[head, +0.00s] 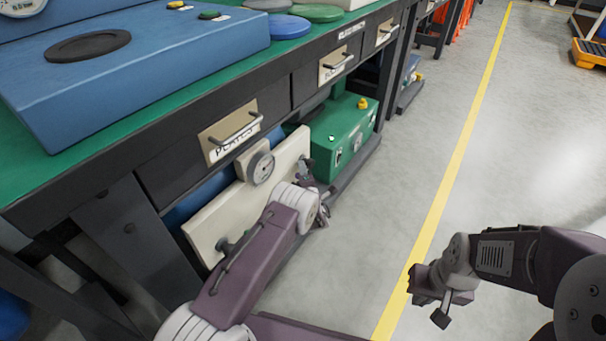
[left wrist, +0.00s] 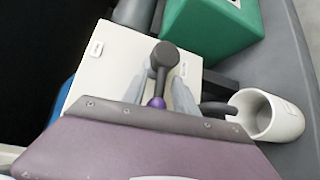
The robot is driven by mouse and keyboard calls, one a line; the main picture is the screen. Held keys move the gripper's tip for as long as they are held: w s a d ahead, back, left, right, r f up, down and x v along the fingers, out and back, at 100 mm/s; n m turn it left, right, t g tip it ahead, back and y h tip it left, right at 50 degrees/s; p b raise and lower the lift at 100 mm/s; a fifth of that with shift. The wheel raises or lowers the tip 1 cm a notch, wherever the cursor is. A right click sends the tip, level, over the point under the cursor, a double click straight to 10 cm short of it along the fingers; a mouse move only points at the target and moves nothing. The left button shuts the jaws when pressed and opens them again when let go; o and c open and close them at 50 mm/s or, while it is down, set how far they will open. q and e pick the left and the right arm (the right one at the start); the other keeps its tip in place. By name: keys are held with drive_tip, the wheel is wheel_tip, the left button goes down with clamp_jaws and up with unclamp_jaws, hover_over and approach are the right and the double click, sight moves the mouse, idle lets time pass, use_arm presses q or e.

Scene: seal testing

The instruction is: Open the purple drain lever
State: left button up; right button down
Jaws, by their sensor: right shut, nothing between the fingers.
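In the left wrist view a dark grey lever (left wrist: 161,62) with a rounded head runs down to a purple part (left wrist: 157,102). The two grey fingers of my left gripper (left wrist: 160,95) stand apart, one on each side of it; contact is not visible. In the head view my left gripper (head: 315,205) is low in front of the pale panel (head: 225,215) under the bench, and its own wrist hides most of the fingers and the lever. My right gripper (head: 440,305) is shut and empty over the floor at the lower right.
A green case (head: 340,135) is just behind. The bench drawer (head: 230,132) overhangs the panel. The floor to the right is open.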

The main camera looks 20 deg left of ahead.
use_arm(q)
clamp_jaws()
idle(1.3)
